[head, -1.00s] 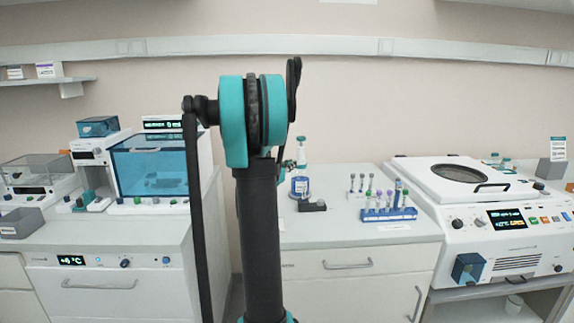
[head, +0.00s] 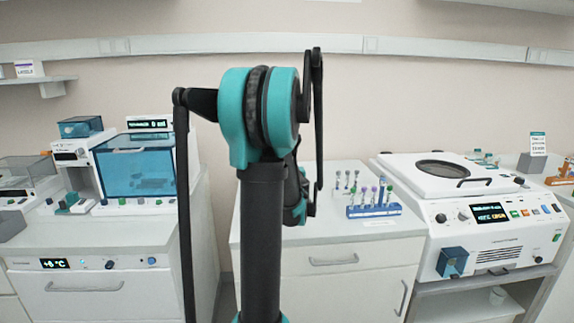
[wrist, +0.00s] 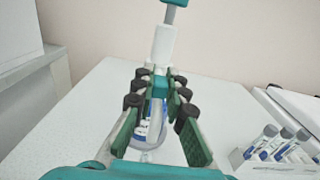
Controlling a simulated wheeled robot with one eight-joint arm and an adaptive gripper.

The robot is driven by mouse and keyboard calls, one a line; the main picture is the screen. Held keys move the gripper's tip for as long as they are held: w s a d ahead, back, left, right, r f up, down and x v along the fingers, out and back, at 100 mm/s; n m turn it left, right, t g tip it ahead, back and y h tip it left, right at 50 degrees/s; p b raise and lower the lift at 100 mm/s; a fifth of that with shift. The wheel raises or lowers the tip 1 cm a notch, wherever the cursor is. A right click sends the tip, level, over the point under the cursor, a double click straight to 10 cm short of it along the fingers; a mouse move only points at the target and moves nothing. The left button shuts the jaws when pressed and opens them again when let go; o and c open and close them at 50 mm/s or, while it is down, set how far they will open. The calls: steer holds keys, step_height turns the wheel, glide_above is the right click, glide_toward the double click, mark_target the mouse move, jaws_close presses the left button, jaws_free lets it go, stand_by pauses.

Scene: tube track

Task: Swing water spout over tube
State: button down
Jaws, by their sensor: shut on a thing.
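In the wrist view, my gripper (wrist: 158,84) is shut on the teal part of a water dispenser, just below its white upright cylinder (wrist: 163,45). A teal top piece (wrist: 173,3) sits above that cylinder. The dispenser's clear bottle (wrist: 150,128), with a blue and white label, stands below and partly behind the fingers. I cannot make out the spout's tip or direction. In the head view my arm hides the gripper and dispenser. A blue rack (head: 373,211) holds several capped tubes on the counter; tubes (wrist: 285,142) also show at right in the wrist view. No tube is visible under the dispenser.
A white centrifuge (head: 485,208) with a round lid window stands right of the rack. A blue-windowed machine (head: 136,172) stands on the left bench. The white counter (wrist: 222,105) around the dispenser looks mostly clear. The wall is behind it.

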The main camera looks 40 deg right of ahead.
stand_by(0.4)
steer(key=c, duration=1.5)
jaws_free()
steer(key=shift+d, duration=0.1)
steer(key=shift+c, duration=0.2)
steer(key=v, duration=1.2)
